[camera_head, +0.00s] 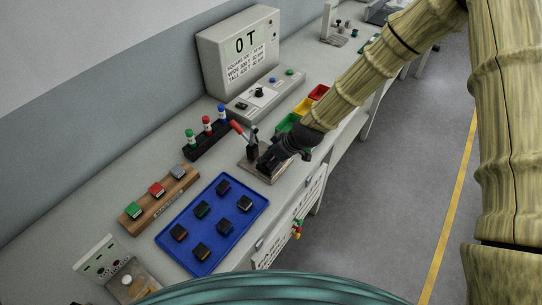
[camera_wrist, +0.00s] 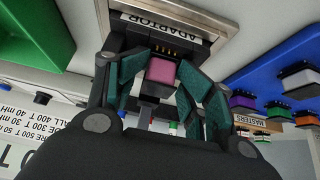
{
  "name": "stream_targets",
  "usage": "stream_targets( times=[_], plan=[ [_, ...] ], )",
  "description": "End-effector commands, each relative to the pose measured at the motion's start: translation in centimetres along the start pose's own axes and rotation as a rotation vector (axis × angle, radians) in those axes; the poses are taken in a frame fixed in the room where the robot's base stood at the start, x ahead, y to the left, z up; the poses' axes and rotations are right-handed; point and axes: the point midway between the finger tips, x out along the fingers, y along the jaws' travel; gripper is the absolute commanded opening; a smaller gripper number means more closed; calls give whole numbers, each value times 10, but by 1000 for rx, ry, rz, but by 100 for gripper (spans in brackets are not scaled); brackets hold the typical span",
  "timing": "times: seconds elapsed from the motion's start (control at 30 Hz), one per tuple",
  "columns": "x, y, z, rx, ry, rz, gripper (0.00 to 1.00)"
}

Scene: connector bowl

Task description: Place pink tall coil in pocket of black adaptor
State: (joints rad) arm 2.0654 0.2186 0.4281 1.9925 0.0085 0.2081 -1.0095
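The pink coil (camera_wrist: 161,70) has a black part at its near end and sits between my fingertips in the wrist view. My gripper (camera_wrist: 162,68) appears shut on it, with a dark green finger against each side. The black adaptor (camera_wrist: 166,42) is right at the coil's far side, with gold contacts showing and an ADAPTOR label above. I cannot tell whether the coil is in the pocket or just over it. In the head view my gripper (camera_head: 268,162) is low over the adaptor's metal plate (camera_head: 247,163) and hides the coil.
A red-handled lever (camera_head: 238,127) stands by the adaptor. A blue tray (camera_head: 179,243) with several dark-based coils, a wooden masters rack (camera_head: 155,198) and a black rack of bottles (camera_head: 212,140) lie to the left. Green, yellow and red bins (camera_head: 287,122) and a meter (camera_head: 238,55) stand beyond.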

Motion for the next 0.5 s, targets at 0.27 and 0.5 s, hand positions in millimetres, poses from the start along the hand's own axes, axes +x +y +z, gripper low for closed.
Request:
stream_targets(
  times=[0.27, 0.5],
  plan=[
    [-6, -4, 6, 8, -16, -11, 37],
    [-28, -2, 2, 3, -10, -6, 37]
  ],
)
